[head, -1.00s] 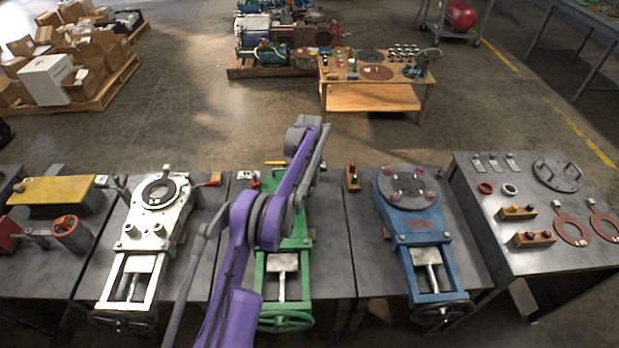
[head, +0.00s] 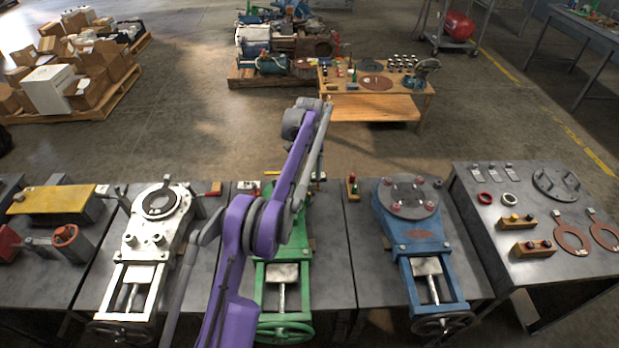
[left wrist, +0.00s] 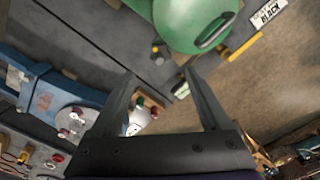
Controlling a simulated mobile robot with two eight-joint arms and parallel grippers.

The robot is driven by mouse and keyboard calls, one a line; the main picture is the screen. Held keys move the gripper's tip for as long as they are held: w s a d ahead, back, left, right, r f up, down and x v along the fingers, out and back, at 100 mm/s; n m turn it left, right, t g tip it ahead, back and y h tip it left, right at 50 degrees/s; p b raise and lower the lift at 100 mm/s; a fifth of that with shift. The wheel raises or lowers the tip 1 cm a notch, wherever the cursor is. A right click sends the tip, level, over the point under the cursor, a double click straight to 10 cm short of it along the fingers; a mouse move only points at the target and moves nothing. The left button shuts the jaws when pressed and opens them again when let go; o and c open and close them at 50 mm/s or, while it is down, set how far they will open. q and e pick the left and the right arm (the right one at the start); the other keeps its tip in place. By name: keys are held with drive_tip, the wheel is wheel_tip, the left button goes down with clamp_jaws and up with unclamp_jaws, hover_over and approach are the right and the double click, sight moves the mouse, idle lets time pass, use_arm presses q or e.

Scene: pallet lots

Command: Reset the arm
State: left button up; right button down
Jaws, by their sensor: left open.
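My left arm (head: 262,215) is purple and grey. It rises from the bottom of the head view and reaches over the green valve (head: 286,272), hiding much of its upper body. My left gripper (left wrist: 160,76) shows in the left wrist view with its two dark fingers spread apart and nothing between them. The green valve's rounded end (left wrist: 190,20) is at the top of that view, beyond the fingertips. In the head view the left gripper's fingers cannot be made out behind the arm. My right gripper is not in view.
A white valve (head: 128,275) stands left of the arm and a blue valve (head: 405,232) right, on grey benches. A side table (head: 510,262) holds rings, gaskets and small blocks. A wooden table (head: 375,107) and pallets stand farther back. The floor between is open.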

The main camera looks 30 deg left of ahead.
use_arm(q)
drive_tip(key=shift+r, duration=0.65)
